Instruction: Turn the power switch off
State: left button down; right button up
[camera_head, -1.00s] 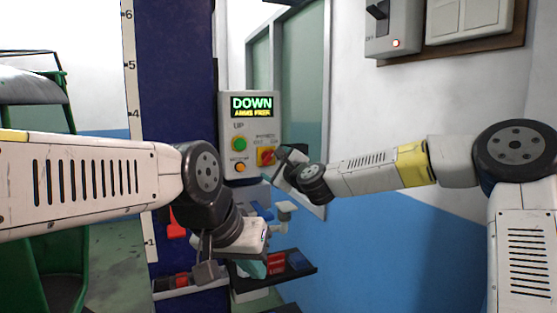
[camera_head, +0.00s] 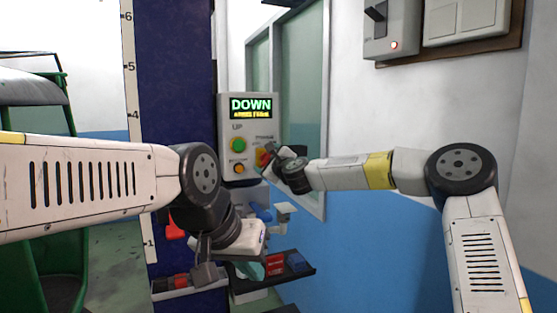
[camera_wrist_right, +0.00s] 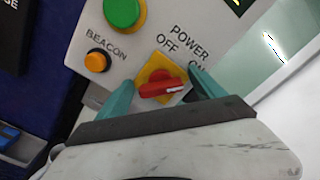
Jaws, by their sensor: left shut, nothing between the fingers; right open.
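The power switch is a red knob (camera_wrist_right: 162,88) on a yellow plate, with POWER, OFF and ON lettering beside it. Its white mark lies at its right end, toward ON. In the right wrist view, my open right gripper (camera_wrist_right: 160,78) has one teal finger on each side of the knob; I cannot tell whether they touch it. In the head view my right gripper (camera_head: 272,156) is at the control box (camera_head: 225,125) and partly hides the switch. My left gripper (camera_head: 252,268) is shut and empty, low near the shelf. The display (camera_head: 251,107) reads DOWN.
A green button (camera_wrist_right: 123,10) and an orange BEACON button (camera_wrist_right: 97,61) sit left of the knob. A grey wall switch box (camera_head: 392,35) with a red light hangs upper right. A shelf (camera_head: 305,272) with red and blue items is below. A green frame (camera_head: 65,270) stands left.

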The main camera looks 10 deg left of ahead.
jog(key=c, duration=1.4)
jog(key=shift+o, duration=0.2)
jog(key=shift+n, duration=0.3)
jog(key=n, duration=0.4)
jog(key=shift+s+a+f+n, duration=0.1)
jog(key=shift+n, duration=0.2)
jog(key=n, duration=0.3)
jog(key=shift+f+n, duration=0.1)
jog(key=shift+n, duration=0.2)
jog(key=n, duration=0.4)
jog(key=shift+f, duration=0.15)
jog(key=shift+f+n, duration=0.1)
jog(key=shift+n, duration=1.5)
jog(key=o, duration=1.4)
jog(key=shift+c, duration=0.2)
